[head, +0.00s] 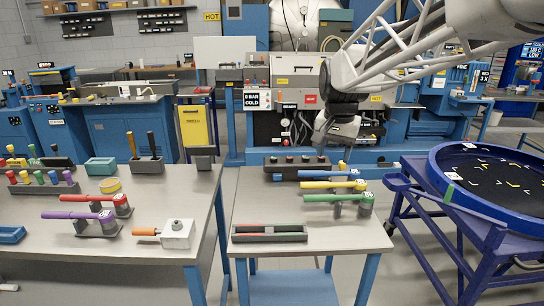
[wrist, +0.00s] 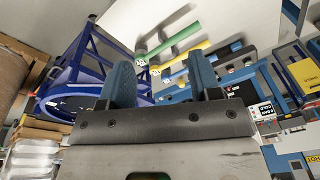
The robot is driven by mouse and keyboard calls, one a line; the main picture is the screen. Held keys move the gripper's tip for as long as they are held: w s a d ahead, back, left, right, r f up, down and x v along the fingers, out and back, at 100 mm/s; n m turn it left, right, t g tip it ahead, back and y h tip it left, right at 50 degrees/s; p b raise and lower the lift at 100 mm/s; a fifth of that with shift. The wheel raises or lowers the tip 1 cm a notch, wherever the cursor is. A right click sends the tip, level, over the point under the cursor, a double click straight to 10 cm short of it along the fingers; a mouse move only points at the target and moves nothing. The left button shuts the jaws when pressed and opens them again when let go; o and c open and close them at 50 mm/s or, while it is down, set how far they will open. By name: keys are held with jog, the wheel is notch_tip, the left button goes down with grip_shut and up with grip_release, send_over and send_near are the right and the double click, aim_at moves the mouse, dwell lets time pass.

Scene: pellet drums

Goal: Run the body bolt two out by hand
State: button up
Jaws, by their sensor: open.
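My gripper (head: 338,140) hangs above the back of the right-hand bench. In the wrist view my gripper (wrist: 163,72) shows two blue fingers spread apart with nothing between them. I cannot pick out body bolt two in either view; bolts on the machine are too small or hidden.
The grey right bench (head: 260,220) carries a dark tray (head: 269,238) at its front. The blue machine (head: 385,155) stands behind.

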jog(key=w+a+m, duration=0.1)
jog(key=w+m, duration=0.1)
jog(key=w, duration=1)
jog(key=m+g, duration=0.2)
jog(key=m, duration=0.4)
send_near(290, 159)
jog(key=shift+w+d+f, duration=0.2)
jog(key=shift+d+f, duration=0.05)
jog(key=shift+d, duration=0.15)
jog(key=shift+w+a+f, duration=0.1)
jog(key=shift+w+f, duration=0.35)
jog(key=shift+w, duration=0.05)
jog(key=shift+f, duration=0.1)
jog(key=shift+f, duration=3.8)
jog(key=c, duration=0.9)
